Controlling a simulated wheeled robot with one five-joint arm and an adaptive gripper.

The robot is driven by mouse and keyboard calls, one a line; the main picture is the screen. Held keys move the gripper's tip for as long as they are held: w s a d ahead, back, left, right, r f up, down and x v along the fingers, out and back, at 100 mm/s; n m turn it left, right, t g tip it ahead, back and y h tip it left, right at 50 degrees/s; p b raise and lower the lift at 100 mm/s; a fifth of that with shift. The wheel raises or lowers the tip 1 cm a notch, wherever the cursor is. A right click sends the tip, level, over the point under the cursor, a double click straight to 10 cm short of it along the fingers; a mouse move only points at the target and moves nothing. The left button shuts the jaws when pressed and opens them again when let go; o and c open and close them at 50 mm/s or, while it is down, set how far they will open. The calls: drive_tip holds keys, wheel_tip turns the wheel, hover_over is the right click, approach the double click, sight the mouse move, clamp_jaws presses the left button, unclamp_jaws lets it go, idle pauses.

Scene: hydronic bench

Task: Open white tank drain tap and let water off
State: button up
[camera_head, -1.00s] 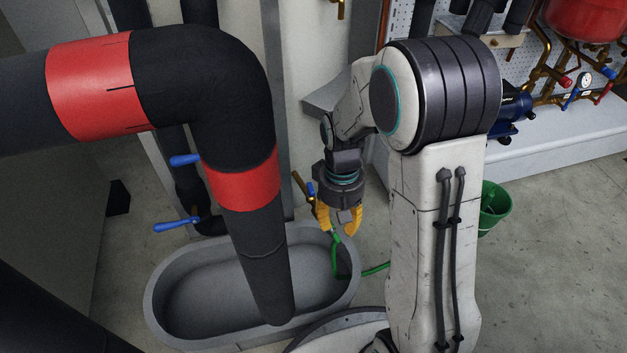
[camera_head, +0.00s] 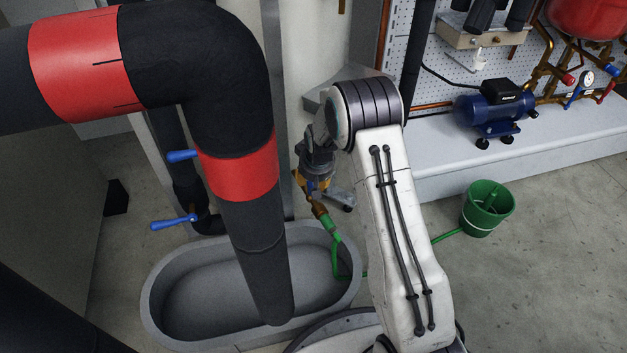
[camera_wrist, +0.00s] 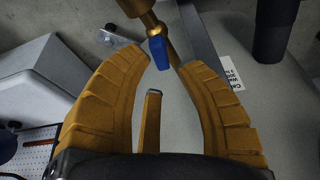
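A brass drain tap (camera_head: 321,210) with a green hose (camera_head: 338,250) on its outlet is above the grey trough in the head view. In the wrist view its brass body (camera_wrist: 137,7) is at the top, with a small blue lever (camera_wrist: 158,50) pointing down. My gripper (camera_wrist: 164,61) has its yellow fingers spread, one on each side of the lever, with visible gaps. In the head view my gripper (camera_head: 313,182) is just above the tap, its fingers partly hidden. A pale upright surface (camera_head: 317,55), perhaps the tank, stands behind.
The grey trough (camera_head: 155,290) lies below, crossed by a thick black pipe (camera_head: 255,240) with red bands. Two blue levers (camera_head: 175,221) are at left. A green bucket (camera_head: 487,208) stands on open floor at right, before a ledge with a blue pump (camera_head: 492,107).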

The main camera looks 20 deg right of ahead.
sight(311, 186)
drive_tip(key=shift+b+x, duration=1.2)
drive_tip(key=shift+x, duration=1.6)
drive_tip(key=shift+o, duration=0.6)
drive_tip(key=shift+f, duration=0.1)
drive_tip(key=shift+a, duration=0.1)
drive_tip(key=c, duration=0.5)
drive_tip(key=o, duration=1)
drive_tip(key=shift+a, duration=0.1)
drive_tip(key=shift+c, duration=0.2)
